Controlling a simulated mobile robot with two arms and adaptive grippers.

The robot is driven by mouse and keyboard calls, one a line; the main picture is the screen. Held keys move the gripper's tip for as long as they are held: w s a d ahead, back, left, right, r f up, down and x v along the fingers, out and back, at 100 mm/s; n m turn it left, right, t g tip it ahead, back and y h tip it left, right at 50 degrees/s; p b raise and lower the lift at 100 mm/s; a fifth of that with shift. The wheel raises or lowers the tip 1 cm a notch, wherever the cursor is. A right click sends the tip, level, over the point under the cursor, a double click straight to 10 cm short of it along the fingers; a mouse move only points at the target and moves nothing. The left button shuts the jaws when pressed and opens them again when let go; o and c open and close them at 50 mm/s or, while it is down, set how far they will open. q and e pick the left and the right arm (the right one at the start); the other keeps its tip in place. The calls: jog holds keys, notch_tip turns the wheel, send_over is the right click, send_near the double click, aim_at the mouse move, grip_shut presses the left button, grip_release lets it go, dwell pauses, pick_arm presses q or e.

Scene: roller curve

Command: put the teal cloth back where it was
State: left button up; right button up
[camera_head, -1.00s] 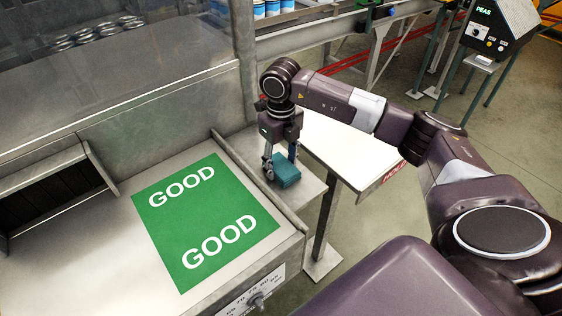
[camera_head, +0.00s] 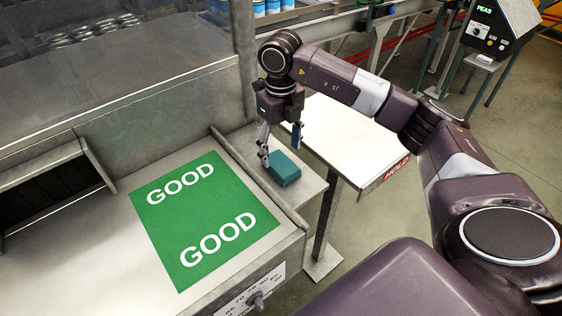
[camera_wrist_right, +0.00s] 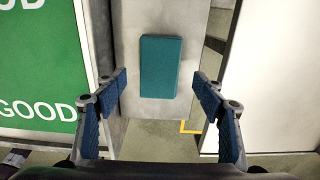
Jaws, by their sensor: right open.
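The teal cloth (camera_head: 284,168) is a folded block lying flat on a narrow grey metal ledge (camera_head: 308,190) beside the green mat. In the right wrist view the cloth (camera_wrist_right: 160,66) lies ahead of and between the spread fingers, touching neither. My right gripper (camera_head: 280,145) is open and empty, just above the cloth in the head view. Its two blue-padded fingers also show in the right wrist view (camera_wrist_right: 164,108). My left gripper is in neither view.
A green mat marked GOOD (camera_head: 200,215) lies on the metal bench left of the ledge, behind a raised lip (camera_head: 258,190). A white table marked HOLD (camera_head: 350,150) stands to the right. Several cans (camera_head: 95,30) sit behind the glass at the upper left.

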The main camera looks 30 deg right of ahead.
aim_at(281, 163)
notch_tip(281, 163, up, 8)
jog(key=b, duration=0.1)
jog(key=shift+f, duration=0.2)
dwell(0.5)
